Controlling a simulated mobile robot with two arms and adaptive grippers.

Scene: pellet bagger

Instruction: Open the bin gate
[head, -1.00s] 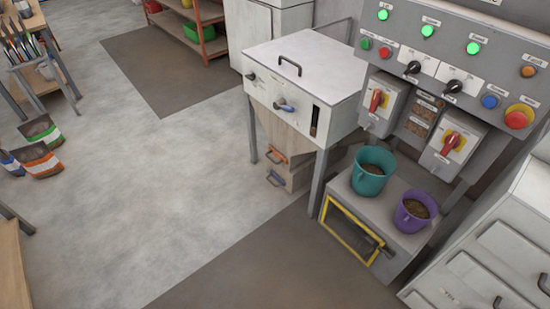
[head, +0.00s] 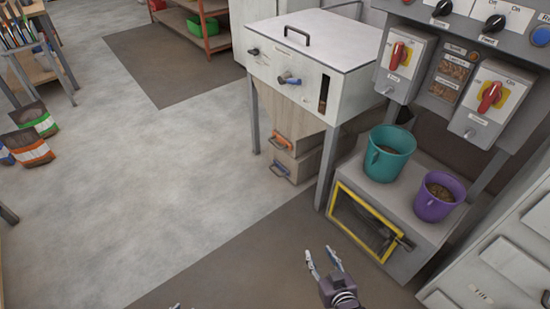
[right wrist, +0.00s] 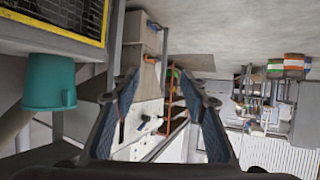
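The white bin (head: 300,58) stands on grey legs, with a lid and a top handle. Its front has a blue handle (head: 289,80), a dark knob and a dark slot. Under it, a wooden-looking lower part carries an orange handle (head: 282,143) and a blue handle (head: 279,170). I cannot tell which part is the gate. My right gripper (head: 320,252) is open and empty, in front of the yellow-framed box and apart from the bin. Its spread fingers also show in the right wrist view (right wrist: 160,76). Only small tips, probably my left gripper (head: 180,306), show at the bottom edge.
A grey box with a yellow-framed window (head: 336,202) stands right of the bin, bearing a teal bucket (head: 389,155) and a purple bucket (head: 437,200). A control panel (head: 430,62) is above. White drawers (head: 497,250) are at right.

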